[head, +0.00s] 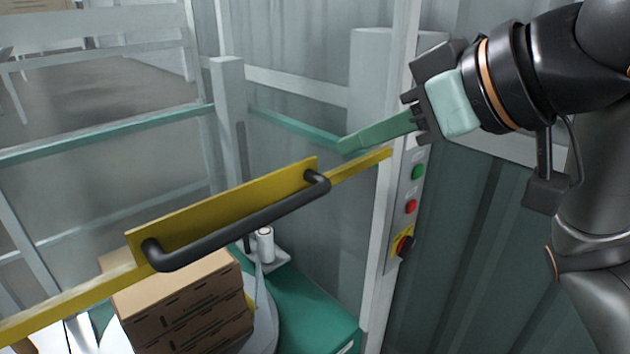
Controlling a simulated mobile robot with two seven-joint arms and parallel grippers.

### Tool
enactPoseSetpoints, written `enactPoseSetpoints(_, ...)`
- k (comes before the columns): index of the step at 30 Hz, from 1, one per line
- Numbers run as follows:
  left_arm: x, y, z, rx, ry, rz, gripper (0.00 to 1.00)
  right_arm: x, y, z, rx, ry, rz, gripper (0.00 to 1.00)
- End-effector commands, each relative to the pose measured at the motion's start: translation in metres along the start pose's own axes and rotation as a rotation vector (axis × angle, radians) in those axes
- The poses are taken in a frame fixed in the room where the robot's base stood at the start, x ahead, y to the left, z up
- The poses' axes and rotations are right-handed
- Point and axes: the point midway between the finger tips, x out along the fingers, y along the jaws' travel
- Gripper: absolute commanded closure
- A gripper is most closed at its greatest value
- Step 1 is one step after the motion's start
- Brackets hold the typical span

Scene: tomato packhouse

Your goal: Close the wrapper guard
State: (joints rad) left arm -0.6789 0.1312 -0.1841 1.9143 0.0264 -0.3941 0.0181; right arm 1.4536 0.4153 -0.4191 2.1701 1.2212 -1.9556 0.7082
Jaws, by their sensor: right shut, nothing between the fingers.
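The wrapper guard shows as a yellow bar (70,300) with a yellow plate (225,203) and a black handle (245,226). The bar slants from the lower left up to the pale post at the right. I cannot tell how far the guard stands from its closed position. My right gripper (346,145) comes in from the upper right, with its green fingers shut and empty. Its fingertips appear just above the bar's right end, up and right of the handle; I cannot tell whether they touch it. My left gripper is not in view.
Stacked cartons (185,300) stand on the round turntable behind the bar. A white film roll (265,244) stands near a green machine base (310,315). The pale post (378,250) carries a control panel (408,205) with green and red buttons and a knob. Pale frame rails stand behind.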

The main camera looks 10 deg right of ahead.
Motion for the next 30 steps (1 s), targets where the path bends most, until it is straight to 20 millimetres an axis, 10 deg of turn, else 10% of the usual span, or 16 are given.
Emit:
enactPoseSetpoints(12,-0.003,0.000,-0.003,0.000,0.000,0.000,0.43,0.086,0.000,0.006,0.001,-0.004,-0.002,1.00)
enactPoseSetpoints(30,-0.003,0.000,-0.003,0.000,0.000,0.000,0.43,0.107,0.000,0.028,-0.001,0.002,0.000,1.00)
